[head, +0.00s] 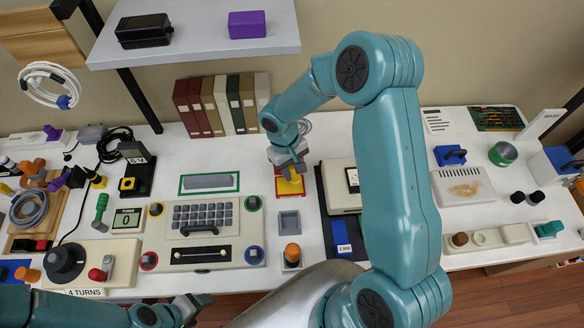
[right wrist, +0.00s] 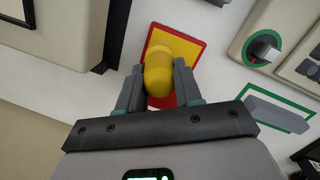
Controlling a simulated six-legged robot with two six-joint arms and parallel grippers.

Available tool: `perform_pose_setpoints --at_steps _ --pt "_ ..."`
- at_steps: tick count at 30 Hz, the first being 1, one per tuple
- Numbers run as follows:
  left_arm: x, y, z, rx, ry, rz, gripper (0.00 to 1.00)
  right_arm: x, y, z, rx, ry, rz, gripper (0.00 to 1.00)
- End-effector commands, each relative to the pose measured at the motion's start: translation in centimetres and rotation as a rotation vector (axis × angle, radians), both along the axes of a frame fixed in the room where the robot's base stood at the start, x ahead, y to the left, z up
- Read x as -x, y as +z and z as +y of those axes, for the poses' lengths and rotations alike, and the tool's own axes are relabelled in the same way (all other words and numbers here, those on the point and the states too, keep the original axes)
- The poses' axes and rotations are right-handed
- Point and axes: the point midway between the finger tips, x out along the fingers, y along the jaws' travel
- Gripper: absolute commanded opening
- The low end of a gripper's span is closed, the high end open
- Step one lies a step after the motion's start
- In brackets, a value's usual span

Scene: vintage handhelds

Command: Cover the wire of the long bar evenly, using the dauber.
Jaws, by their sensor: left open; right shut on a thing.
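My right gripper (head: 292,172) is shut on a yellow, round-ended piece that looks like the dauber (right wrist: 158,75), over a red-edged yellow square (head: 283,192). In the right wrist view, the gripper (right wrist: 158,90) has one finger on each side of it. I cannot tell whether the dauber touches the square. A grey bar (head: 208,181) lies inside a green outline left of it, and also shows in the right wrist view (right wrist: 280,113); it may be the long bar. I cannot make out its wire. My left gripper (head: 190,304) is open and empty at the bottom edge.
A keyed panel (head: 190,250) with coloured knobs lies below the grey bar. An orange-topped piece (head: 292,252) and a small grey tray (head: 289,223) stand below the red-edged square. Books (head: 222,104) line the wall. A shelf (head: 200,43) overhangs the back. My right arm hides part of the bench.

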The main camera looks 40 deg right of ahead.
Motion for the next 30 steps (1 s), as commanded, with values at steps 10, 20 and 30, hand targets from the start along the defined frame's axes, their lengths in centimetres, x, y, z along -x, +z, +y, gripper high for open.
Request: perform_pose_setpoints --at_steps 10,20,30 --pt "-0.2 2.2 0.0 -0.001 0.001 -0.005 0.71 -0.1 3.6 0.0 0.001 0.0 -0.004 0.0" --pt "-0.1 3.9 0.0 -0.001 0.0 -0.003 0.71 -0.1 6.5 -0.1 0.002 0.001 -0.004 0.0" --pt "-0.1 3.9 0.0 -0.001 0.0 -0.003 0.71 -0.1 6.8 -0.1 0.001 0.0 -0.004 0.0"
